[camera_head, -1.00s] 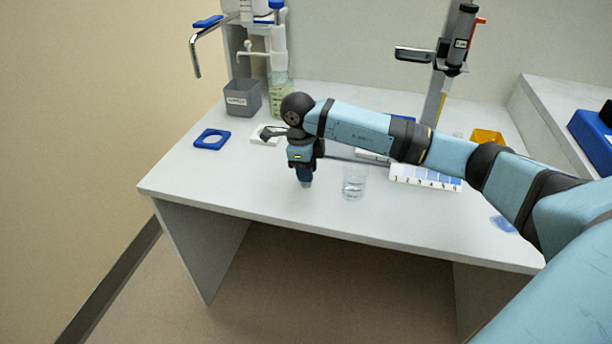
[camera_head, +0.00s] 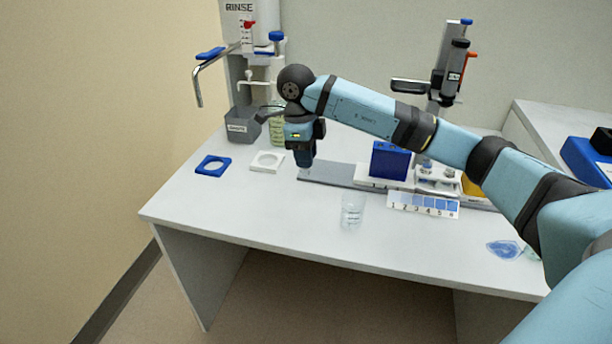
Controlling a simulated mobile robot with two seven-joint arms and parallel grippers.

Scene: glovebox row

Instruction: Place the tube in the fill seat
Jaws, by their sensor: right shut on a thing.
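My right gripper (camera_head: 304,168) points straight down over the worktop, left of a clear beaker and at the left end of a grey strip. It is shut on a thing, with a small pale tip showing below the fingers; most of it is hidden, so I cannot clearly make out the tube. A white square plate with a round hole (camera_head: 256,168) lies on the table just left of the gripper. A blue square plate with a hole (camera_head: 200,173) lies farther left. I cannot tell which is the fill seat. My left gripper is not in view.
The clear beaker (camera_head: 351,213) stands near the front. A stand with a cylinder (camera_head: 452,68) rises behind. The left front worktop is clear.

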